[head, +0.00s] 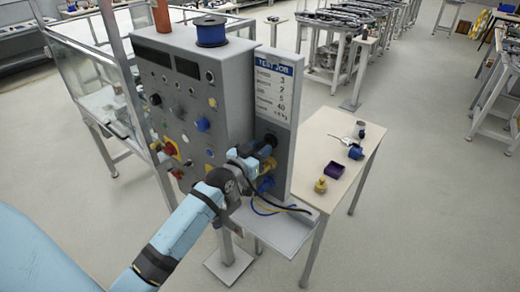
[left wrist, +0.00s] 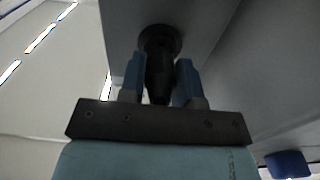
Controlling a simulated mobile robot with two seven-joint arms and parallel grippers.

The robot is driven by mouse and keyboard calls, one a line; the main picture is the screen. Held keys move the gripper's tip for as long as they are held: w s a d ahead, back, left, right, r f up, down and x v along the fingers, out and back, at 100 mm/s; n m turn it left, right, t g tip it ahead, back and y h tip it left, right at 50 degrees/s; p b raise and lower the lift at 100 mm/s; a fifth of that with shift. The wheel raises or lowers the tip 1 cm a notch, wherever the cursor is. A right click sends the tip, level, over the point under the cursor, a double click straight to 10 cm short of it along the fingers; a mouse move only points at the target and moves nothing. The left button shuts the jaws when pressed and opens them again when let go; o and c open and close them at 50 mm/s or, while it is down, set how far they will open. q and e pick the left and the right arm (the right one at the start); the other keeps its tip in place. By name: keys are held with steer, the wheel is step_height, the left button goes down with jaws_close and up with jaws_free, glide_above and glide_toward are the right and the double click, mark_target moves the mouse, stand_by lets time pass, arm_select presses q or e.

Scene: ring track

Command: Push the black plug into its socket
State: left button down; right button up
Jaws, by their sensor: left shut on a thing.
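My left gripper (head: 262,153) is at the side panel of the grey test cabinet, below the TEST JOB sign. In the left wrist view, its two blue fingers (left wrist: 160,85) are closed on the black plug (left wrist: 158,76), one on each side. The plug points at the panel, and its front end meets a round black socket (left wrist: 160,38). No gap shows between them, but I cannot tell how deep the plug sits. In the head view, the dark plug and socket (head: 270,140) show just past the fingertips, partly hidden by the gripper. My right gripper is not in view.
Yellow and blue parts sit on the panel below the gripper, with cables (head: 285,208) hanging over a small grey shelf (head: 270,228). Open floor lies beyond.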

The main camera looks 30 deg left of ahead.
arm_select(q)
steer(key=shift+w, duration=0.6)
steer(key=c, duration=0.8)
jaws_free()
steer(key=shift+o, duration=0.2)
steer(key=s+a+b, duration=0.1)
steer(key=s+b, duration=0.2)
steer(key=s, duration=1)
steer(key=shift+s, duration=0.4)
